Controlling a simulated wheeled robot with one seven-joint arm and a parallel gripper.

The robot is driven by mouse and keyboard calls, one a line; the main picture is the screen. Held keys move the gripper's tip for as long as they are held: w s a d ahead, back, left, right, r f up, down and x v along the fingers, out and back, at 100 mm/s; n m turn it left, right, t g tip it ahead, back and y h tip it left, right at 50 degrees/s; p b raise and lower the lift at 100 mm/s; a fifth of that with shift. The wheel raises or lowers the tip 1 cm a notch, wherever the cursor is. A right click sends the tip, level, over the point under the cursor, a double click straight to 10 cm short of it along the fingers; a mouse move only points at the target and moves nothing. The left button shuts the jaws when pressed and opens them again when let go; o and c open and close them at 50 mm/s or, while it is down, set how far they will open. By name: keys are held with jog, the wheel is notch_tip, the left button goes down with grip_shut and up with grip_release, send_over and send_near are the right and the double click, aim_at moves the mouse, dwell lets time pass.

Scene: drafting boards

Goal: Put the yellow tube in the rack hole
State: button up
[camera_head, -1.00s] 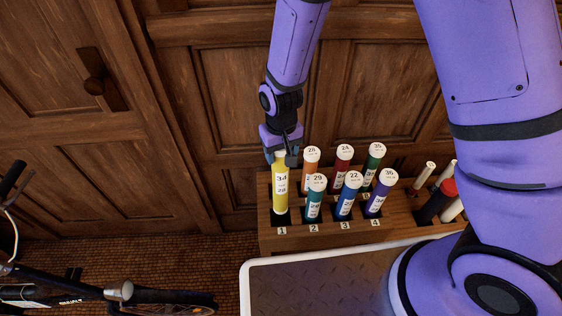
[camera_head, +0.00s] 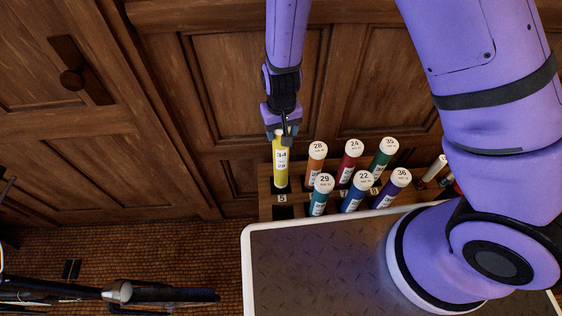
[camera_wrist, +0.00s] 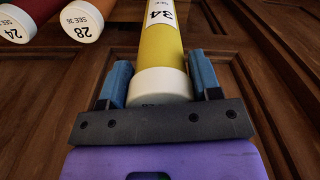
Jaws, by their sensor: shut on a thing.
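My gripper (camera_head: 281,137) is shut on the white-capped top of the yellow tube (camera_head: 281,168). In the wrist view the tube (camera_wrist: 161,55), labelled 34, lies between the two blue fingers. The tube hangs near upright at the left end of the wooden rack (camera_head: 264,192). Its lower end is over the back-left spot, just behind the label 5. I cannot tell whether the end is inside that hole or above it. The front-left hole (camera_head: 283,212) looks dark and empty.
Several capped tubes stand right of the yellow one, including the orange tube 28 (camera_head: 315,164) and the teal tube 29 (camera_head: 320,196). Dark wood panelling rises behind the rack. A metal-topped surface (camera_head: 330,262) is in front.

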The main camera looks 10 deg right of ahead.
aim_at(281, 157)
notch_tip(281, 157, down, 13)
jog(key=shift+r, duration=0.15)
dwell(0.4)
jog(key=o, duration=1.3)
notch_tip(281, 157, up, 12)
jog(key=shift+r, duration=0.1)
